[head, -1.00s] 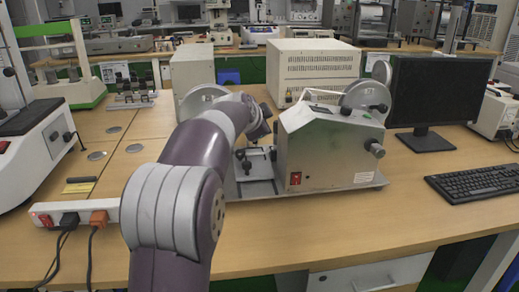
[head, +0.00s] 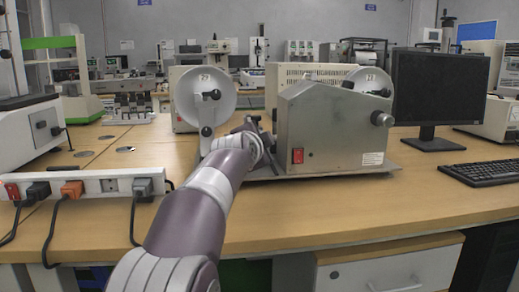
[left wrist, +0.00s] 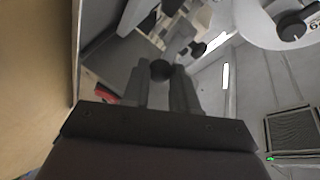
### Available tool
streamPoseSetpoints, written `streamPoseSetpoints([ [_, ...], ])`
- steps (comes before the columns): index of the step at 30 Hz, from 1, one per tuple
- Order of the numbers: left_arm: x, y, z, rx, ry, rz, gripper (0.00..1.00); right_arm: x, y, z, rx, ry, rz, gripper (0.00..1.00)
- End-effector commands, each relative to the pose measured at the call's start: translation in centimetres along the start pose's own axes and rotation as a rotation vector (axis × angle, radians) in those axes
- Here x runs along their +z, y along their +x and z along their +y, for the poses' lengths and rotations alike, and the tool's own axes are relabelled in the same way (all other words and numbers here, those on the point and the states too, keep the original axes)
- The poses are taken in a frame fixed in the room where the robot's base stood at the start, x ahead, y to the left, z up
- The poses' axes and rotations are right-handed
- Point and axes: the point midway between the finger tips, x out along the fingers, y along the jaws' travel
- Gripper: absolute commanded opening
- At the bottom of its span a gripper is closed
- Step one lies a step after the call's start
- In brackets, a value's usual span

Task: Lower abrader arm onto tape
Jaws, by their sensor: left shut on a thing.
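The abrader is a grey metal machine (head: 335,130) with a red switch on its front, standing on a flat base on the table. A white reel (head: 222,82) stands at its left and another reel (head: 372,82) at its right. My left arm reaches in to the machine's left side. The left gripper's fingers are mostly hidden behind my own arm in the head view. In the left wrist view, the left gripper (left wrist: 165,86) is shut on a round black knob (left wrist: 160,69), taken to be on the abrader arm. The tape and its contact with the arm cannot be made out. My right gripper is not in view.
A power strip (head: 88,187) with plugs and cables lies at the table's left front. A monitor (head: 434,92) and keyboard (head: 490,178) stand at the right. A beige box (head: 297,75) is behind the machine. The table front (head: 330,210) is clear.

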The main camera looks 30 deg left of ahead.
Motion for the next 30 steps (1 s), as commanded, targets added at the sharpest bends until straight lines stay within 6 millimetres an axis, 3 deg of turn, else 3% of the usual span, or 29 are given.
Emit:
streamPoseSetpoints([
  [12, 0.2, 0.1, 0.3, 0.005, -0.003, -0.003, 0.0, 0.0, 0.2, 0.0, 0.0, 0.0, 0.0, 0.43],
  [13, 0.2, 0.1, 0.3, 0.005, -0.003, -0.003, 0.37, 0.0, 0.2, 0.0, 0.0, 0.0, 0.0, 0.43],
  [15, 0.1, 0.1, 0.2, 0.005, -0.002, -0.002, 0.52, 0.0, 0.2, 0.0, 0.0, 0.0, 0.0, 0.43],
  [25, 0.1, -0.4, 0.1, 0.002, -0.001, -0.001, 0.52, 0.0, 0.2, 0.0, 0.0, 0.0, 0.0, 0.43],
  [30, 0.0, -3.6, 0.0, 0.0, -0.002, -0.001, 0.52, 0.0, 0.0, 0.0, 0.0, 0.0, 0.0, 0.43],
])
